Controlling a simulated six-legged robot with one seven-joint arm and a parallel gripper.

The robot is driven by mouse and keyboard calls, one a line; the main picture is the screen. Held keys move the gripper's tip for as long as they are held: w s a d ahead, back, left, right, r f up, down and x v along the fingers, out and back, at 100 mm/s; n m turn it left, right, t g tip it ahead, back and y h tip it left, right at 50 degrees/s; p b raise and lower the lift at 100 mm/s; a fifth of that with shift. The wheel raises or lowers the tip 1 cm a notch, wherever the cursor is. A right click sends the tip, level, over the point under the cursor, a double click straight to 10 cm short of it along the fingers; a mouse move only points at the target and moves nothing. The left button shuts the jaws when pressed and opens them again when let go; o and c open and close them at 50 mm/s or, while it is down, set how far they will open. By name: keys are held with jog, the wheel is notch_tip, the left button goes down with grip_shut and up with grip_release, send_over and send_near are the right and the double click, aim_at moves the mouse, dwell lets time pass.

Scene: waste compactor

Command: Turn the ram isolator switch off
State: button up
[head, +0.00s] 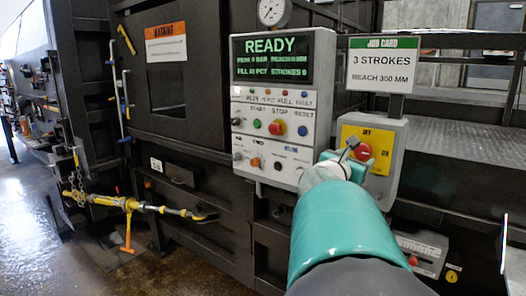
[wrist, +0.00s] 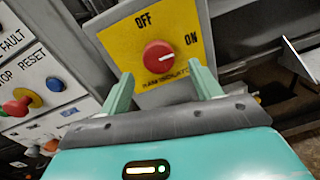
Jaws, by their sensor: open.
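The ram isolator switch is a round red knob (wrist: 158,57) on a yellow plate (wrist: 122,40) marked OFF at the top and ON at the right. A white mark on the knob points right, toward ON. In the head view the red knob (head: 363,152) shows just beyond my gripper (head: 350,150), which partly hides the plate. In the wrist view my gripper (wrist: 161,70) is open, with one green finger on either side below the knob.
A control panel (head: 240,98) with a READY screen, buttons and a gauge (head: 273,12) above stands left of the switch box. A JOB CARD sign (head: 383,66) stands above the box. A yellow bar with an orange handle (head: 128,225) is at the left.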

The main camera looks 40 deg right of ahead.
aim_at(361, 153)
jog(key=shift+w+d, duration=0.15)
jog(key=shift+d, duration=0.8)
jog(key=shift+w+d, duration=0.15)
jog(key=shift+d, duration=0.75)
jog(key=c, duration=1)
